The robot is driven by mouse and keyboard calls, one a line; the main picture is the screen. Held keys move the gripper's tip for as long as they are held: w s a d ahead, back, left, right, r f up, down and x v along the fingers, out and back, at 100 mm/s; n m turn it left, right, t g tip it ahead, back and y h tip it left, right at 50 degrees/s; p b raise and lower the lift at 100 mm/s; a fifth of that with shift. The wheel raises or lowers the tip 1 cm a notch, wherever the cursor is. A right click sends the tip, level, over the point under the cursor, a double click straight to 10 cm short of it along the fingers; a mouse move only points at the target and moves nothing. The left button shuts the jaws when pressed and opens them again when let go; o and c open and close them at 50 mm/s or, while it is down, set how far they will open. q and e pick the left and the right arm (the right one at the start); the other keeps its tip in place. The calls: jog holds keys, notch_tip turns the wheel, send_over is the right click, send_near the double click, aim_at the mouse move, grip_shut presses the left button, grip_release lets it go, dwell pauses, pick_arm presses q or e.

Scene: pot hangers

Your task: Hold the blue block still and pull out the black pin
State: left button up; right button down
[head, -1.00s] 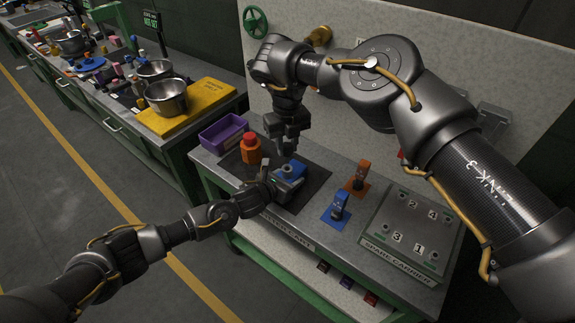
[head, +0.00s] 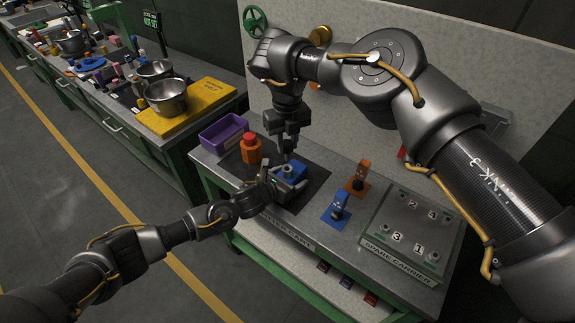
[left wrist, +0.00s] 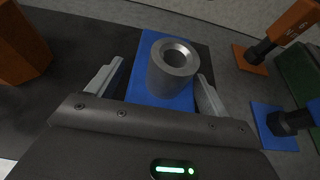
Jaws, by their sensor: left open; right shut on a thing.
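The blue block (head: 298,169) sits on a dark mat, with a grey metal sleeve (head: 287,170) standing up from it. In the left wrist view the sleeve (left wrist: 172,70) has an open round hole with no pin visible in it, and the blue block (left wrist: 160,97) lies below it. My left gripper (head: 284,181) is open, with its fingers on either side of the block; whether they touch it is unclear. My right gripper (head: 286,147) is above the sleeve, shut on a thin piece that looks like the black pin (head: 286,158), mostly hidden and small.
An orange bottle-like piece (head: 250,151) and a purple bin (head: 223,132) stand left of the block. A blue stand (head: 338,208), an orange stand (head: 359,177) and a grey spare carrier (head: 408,233) are to the right. A pale panel rises behind.

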pick_arm(q)
jog(key=shift+s, duration=0.1)
jog(key=v, duration=1.2)
jog(key=shift+f, duration=0.1)
